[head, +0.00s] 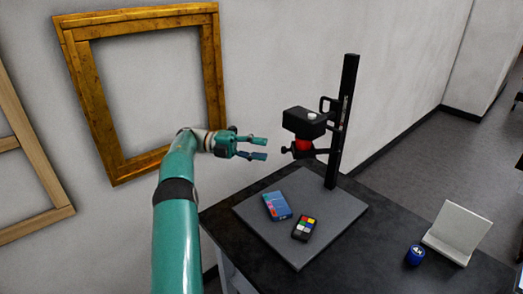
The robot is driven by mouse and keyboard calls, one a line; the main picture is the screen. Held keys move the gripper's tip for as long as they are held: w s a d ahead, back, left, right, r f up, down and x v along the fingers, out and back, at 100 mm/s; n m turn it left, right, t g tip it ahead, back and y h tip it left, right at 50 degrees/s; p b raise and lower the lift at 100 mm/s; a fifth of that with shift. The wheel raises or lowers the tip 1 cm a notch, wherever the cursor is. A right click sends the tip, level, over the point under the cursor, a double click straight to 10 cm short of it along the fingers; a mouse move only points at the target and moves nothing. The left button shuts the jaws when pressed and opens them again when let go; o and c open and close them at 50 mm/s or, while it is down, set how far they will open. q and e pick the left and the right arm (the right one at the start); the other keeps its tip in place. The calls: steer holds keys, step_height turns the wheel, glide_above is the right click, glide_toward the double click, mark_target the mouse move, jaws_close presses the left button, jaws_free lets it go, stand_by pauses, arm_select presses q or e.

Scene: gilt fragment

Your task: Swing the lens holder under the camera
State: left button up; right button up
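A black camera (305,122) is mounted on a tall black column (346,115) over a grey baseboard (250,214). A red part (302,145) shows just below the camera. A dark lens holder arm (318,152) with a small knob at its left end (286,150) reaches left from the column under the camera; how it lines up with the camera is hard to tell. My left gripper (265,148) is open and empty, its two fingers pointing right toward the knob with a small gap to it. My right gripper is out of view.
A blue box (277,206) and a colour chart (304,228) lie on the baseboard. A blue cylinder marked 4x (415,254) and a cream stand (457,232) are on the black table (377,262) at right. A gilt frame (89,98) hangs behind my arm.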

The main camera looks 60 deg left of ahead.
arm_select(q)
steer(key=shift+w+a, duration=0.2)
steer(key=shift+w, duration=0.05)
steer(key=shift+c, duration=1.3)
steer(key=w+a+f+n+t+y, duration=0.1)
steer(key=f, duration=0.1)
steer(key=w+a+f+n+t+y, duration=0.1)
steer(key=w+n+t+y, duration=0.1)
steer(key=shift+f, duration=0.35)
jaws_close()
steer(key=s+d+r+n+t+y+b, duration=0.2)
steer(key=s+d+r+n+y+b, duration=0.3)
steer(key=s+d+n+y, duration=0.6)
steer(key=w+a+m+y+p, duration=0.1)
steer(key=w+p, duration=0.3)
steer(key=w, duration=0.5)
steer(key=shift+w+a+f+m+p, duration=0.2)
steer(key=shift+a+f+m+p, duration=0.2)
steer(key=shift+a+m, duration=0.15)
